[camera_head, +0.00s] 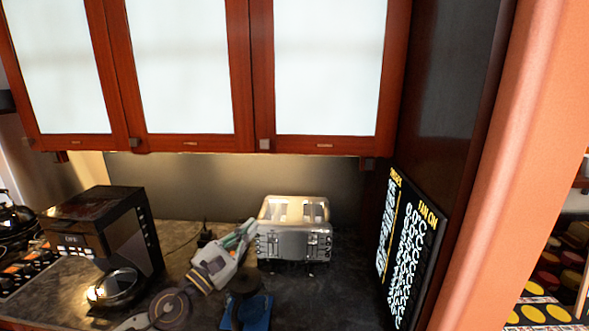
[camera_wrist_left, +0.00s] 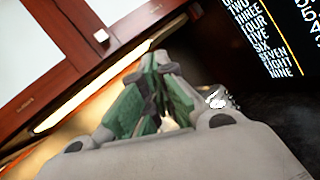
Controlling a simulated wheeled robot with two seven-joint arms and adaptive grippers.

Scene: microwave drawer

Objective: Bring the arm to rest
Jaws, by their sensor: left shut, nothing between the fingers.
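My left gripper (camera_head: 247,229) is over the counter in the head view, just left of the toaster in the picture. It has a grey body and green-padded fingers. In the left wrist view its fingers (camera_wrist_left: 160,62) point away from the camera and lean together, with nothing held between them. The left arm (camera_head: 172,306) comes in from the lower left. My right gripper does not show.
A silver toaster (camera_head: 295,229) stands by the back wall. A black coffee machine (camera_head: 105,235) stands at the left. A blue object (camera_head: 259,312) lies below the gripper in the picture. Wooden cabinets (camera_head: 190,142) hang above. A dark text panel (camera_head: 408,250) is at right.

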